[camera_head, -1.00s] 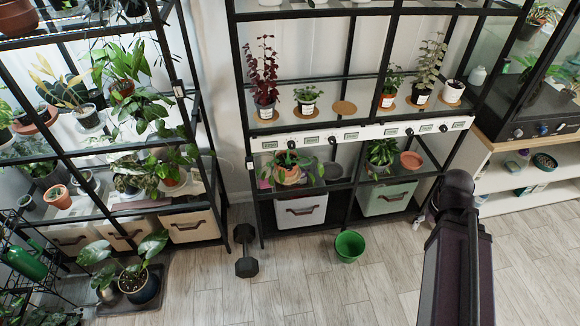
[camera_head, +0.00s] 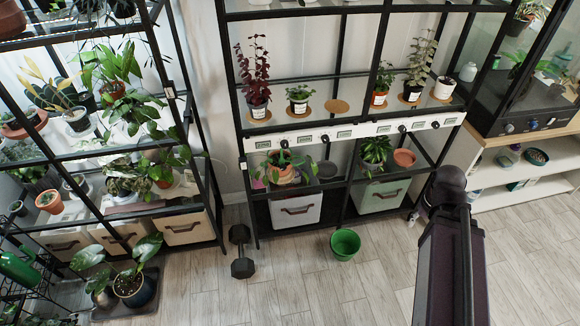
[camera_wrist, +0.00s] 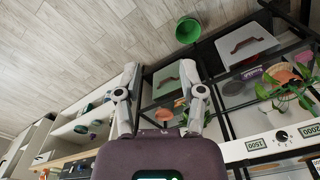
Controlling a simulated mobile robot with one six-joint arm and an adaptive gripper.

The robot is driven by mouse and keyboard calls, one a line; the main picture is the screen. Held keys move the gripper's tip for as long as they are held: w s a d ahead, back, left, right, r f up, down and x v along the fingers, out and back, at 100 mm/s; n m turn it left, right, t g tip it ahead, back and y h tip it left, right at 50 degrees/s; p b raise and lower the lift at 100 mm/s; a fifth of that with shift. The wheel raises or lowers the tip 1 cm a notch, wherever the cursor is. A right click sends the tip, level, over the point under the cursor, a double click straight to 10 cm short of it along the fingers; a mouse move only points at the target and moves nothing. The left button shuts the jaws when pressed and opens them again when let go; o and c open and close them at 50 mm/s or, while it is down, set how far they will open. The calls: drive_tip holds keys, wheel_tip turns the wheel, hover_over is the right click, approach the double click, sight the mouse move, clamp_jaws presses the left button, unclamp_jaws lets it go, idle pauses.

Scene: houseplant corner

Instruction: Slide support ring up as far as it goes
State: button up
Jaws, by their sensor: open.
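I cannot make out a support ring in either view. Potted plants stand on the middle rack's shelf in the head view: a dark red plant (camera_head: 256,75), a small green one (camera_head: 299,95), another green one (camera_head: 383,78) and a tall pale-leaved one (camera_head: 418,65). In the wrist view my gripper (camera_wrist: 160,70) has its two grey fingers spread apart, with nothing between them. It points over the floor and the side of the shelving, away from the upper plants. In the head view my arm stands in the right foreground and the gripper's fingers are not visible.
A green bucket (camera_head: 345,244) and a black dumbbell (camera_head: 241,251) stand on the wooden floor before the rack. Storage bins (camera_head: 297,211) fill its bottom level. A plant rack (camera_head: 160,130) is at left, a low white shelf (camera_head: 520,175) at right. The front floor is mostly clear.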

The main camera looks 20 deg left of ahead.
drive_tip(key=w+a+f+t+y+b, duration=0.1)
drive_tip(key=w+a+f+y+b, duration=0.1)
drive_tip(key=w+a+f+b, duration=0.45)
drive_tip(key=m+t+y+b, duration=0.7)
drive_tip(key=t+y+b, duration=0.3)
drive_tip(key=b, duration=2.6)
approach(300, 164)
drive_tip(key=d, duration=0.1)
drive_tip(key=s+d+g+y, duration=0.1)
drive_tip(key=d, duration=0.1)
drive_tip(key=shift+d, duration=0.25)
drive_tip(key=shift+a, duration=0.15)
drive_tip(key=b+x, duration=0.1)
drive_tip(key=x, duration=1.2)
drive_tip(key=shift+a+f, duration=0.1)
drive_tip(key=shift+a, duration=0.25)
clamp_jaws()
